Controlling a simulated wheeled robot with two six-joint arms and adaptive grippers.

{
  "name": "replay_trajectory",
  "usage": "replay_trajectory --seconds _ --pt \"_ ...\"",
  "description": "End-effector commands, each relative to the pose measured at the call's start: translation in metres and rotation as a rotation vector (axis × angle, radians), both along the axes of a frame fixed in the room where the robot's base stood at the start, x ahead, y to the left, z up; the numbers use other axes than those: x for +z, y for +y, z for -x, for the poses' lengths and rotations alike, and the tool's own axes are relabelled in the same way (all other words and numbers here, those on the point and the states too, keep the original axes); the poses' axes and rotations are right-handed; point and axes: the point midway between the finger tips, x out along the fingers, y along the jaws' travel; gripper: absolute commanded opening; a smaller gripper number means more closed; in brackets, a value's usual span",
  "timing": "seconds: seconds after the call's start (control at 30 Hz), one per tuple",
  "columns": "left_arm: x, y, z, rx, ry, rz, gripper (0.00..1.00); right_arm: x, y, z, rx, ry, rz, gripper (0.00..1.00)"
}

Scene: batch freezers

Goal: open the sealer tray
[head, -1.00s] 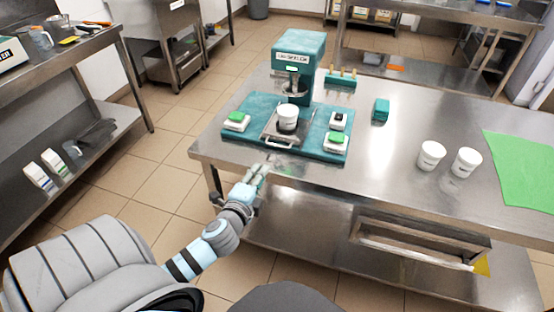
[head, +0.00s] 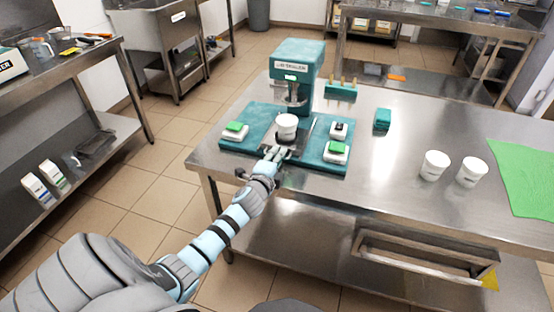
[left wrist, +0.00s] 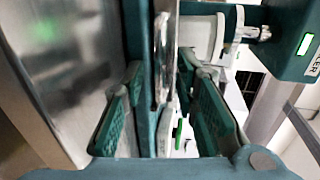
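The teal sealer (head: 297,62) stands on a teal base at the table's left end. Its metal tray (head: 308,137) sticks out in front, with a white cup (head: 287,127) standing on it. My left gripper (head: 273,154) is at the tray's front end and hides the handle area. In the left wrist view the fingers of my left gripper (left wrist: 160,78) are apart, with the tray's thin metal edge (left wrist: 163,55) between or just beyond them. I cannot tell if they touch it. My right gripper is not in view.
Two white cups (head: 435,165) and a green mat (head: 525,175) are further right. A small teal box (head: 382,120) stands behind. The table's middle is clear.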

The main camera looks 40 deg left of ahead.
Motion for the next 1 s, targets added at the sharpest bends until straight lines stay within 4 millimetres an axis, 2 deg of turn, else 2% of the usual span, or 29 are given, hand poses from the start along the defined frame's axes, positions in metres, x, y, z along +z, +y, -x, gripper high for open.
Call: replay_trajectory --seconds 0.03,0.13,0.17,0.47,0.7,0.93,0.97,1.0 --pt "0.0 0.0 0.0 0.0 0.0 0.0 0.17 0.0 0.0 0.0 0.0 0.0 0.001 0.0" --pt "0.0 0.0 0.0 0.0 0.0 0.0 0.01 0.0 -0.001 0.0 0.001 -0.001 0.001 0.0" --pt "0.0 0.0 0.0 0.0 0.0 0.0 0.0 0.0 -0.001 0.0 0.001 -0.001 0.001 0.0" --pt "0.0 0.0 0.001 0.0 0.001 0.0 0.0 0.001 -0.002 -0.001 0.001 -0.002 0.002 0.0" --pt "0.0 -0.008 0.024 0.001 0.002 0.0 0.0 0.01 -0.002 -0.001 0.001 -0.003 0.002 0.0" --pt "0.0 -0.008 0.024 0.002 0.0 0.0 0.0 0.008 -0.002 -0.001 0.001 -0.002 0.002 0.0" --pt "0.0 -0.008 0.024 0.002 0.0 0.0 0.11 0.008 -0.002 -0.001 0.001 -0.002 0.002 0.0" --pt "0.0 -0.008 0.024 0.002 0.0 0.0 0.17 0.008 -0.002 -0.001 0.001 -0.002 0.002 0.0"
